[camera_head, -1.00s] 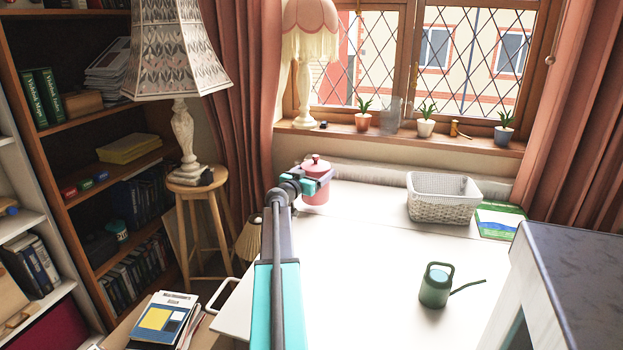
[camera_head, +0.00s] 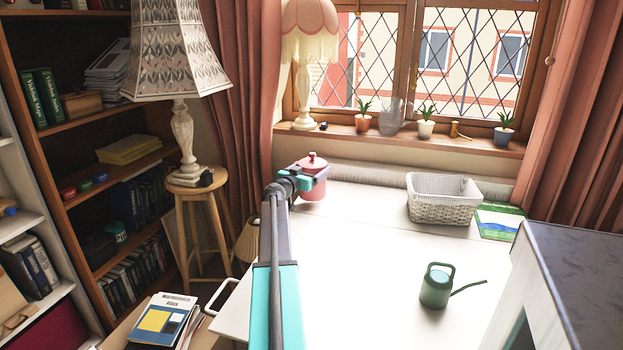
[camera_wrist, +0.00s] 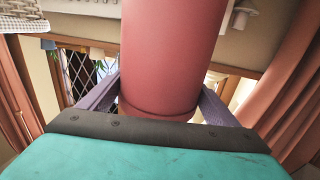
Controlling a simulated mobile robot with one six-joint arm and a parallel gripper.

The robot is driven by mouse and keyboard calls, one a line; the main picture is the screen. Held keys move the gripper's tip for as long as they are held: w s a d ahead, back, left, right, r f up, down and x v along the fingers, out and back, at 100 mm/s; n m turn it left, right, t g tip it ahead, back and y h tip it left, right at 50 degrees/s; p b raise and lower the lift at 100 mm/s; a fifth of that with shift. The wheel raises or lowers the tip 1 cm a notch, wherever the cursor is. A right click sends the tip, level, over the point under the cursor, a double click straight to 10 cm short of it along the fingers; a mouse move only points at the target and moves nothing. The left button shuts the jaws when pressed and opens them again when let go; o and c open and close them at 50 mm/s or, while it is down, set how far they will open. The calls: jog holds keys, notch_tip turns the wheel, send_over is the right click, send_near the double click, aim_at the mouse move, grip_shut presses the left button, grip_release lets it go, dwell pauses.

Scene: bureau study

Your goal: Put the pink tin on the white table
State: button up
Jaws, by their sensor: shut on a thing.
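The pink tin (camera_head: 313,183) is a round pot with a knobbed lid. In the head view it is at the far left corner of the white table (camera_head: 350,260). My gripper (camera_head: 305,183) is shut on the tin, which fills the middle of the wrist view (camera_wrist: 172,60) between the two fingers. The tin looks upright in the head view. I cannot tell whether its base touches the table top or is just above it.
A white wicker basket (camera_head: 440,205) and a green-and-blue book (camera_head: 500,222) are at the table's back right. A green watering can (camera_head: 436,287) stands at the front right. The table's middle is clear. A stool with a lamp (camera_head: 184,140) is to the left.

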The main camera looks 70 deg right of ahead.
jog(key=shift+w+d+f+b, duration=0.15)
jog(key=shift+f+b, duration=0.55)
jog(key=shift+f, duration=1.1)
jog(key=o, duration=1.3)
jog(key=shift+f, duration=0.1)
jog(key=shift+o, duration=0.2)
jog(key=shift+w+a+r, duration=0.1)
jog(key=shift+a, duration=0.45)
jog(key=shift+w+a+r, duration=0.1)
jog(key=shift+a, duration=0.4)
jog(key=w+a+p, duration=0.1)
jog(key=a+p, duration=0.1)
jog(key=a, duration=0.7)
jog(key=shift+w+a, duration=0.3)
jog(key=shift+a, duration=0.1)
